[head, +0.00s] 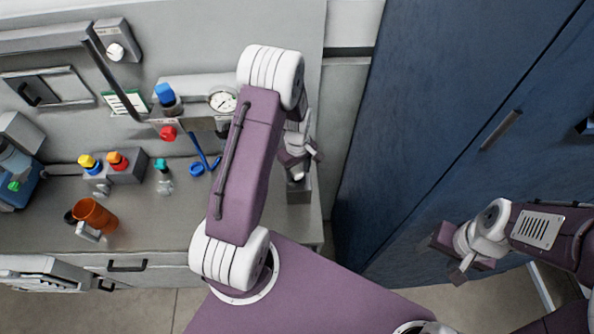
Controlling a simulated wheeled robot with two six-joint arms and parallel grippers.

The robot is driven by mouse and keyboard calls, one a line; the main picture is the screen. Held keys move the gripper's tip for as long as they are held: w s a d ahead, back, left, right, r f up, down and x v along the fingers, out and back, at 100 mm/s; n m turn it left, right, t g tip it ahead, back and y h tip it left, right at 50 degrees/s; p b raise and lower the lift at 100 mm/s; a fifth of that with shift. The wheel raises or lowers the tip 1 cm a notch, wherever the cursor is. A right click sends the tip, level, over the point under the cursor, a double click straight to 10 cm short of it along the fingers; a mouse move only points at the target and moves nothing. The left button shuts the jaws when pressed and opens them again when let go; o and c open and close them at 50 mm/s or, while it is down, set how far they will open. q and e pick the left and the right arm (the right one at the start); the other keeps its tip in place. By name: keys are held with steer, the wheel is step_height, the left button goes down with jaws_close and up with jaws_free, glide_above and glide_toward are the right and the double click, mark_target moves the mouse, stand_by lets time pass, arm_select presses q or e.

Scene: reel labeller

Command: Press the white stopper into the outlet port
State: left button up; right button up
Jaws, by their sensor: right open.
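My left gripper (298,168) is at the right end of the worktop, just above a grey block (300,192). My own arm partly covers it, and I cannot tell whether its jaws are open or shut or hold anything. I cannot make out the white stopper or the outlet port for certain; either may be hidden by the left arm and gripper. My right gripper (450,262) is open and empty, out in front of the blue cabinet and well away from the worktop.
A gauge (222,101) with a blue knob (165,94) and red knob (168,133) stands left of my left arm. Yellow (87,161) and orange (117,160) knobs, a small teal-topped bottle (163,178) and an orange mug (95,213) are further left. A blue cabinet (425,130) borders the right.

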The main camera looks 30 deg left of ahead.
arm_select(q)
step_height(320, 180, up, 9)
steer(key=shift+r+b, duration=0.1)
steer(key=shift+b, duration=0.5)
stand_by(0.6)
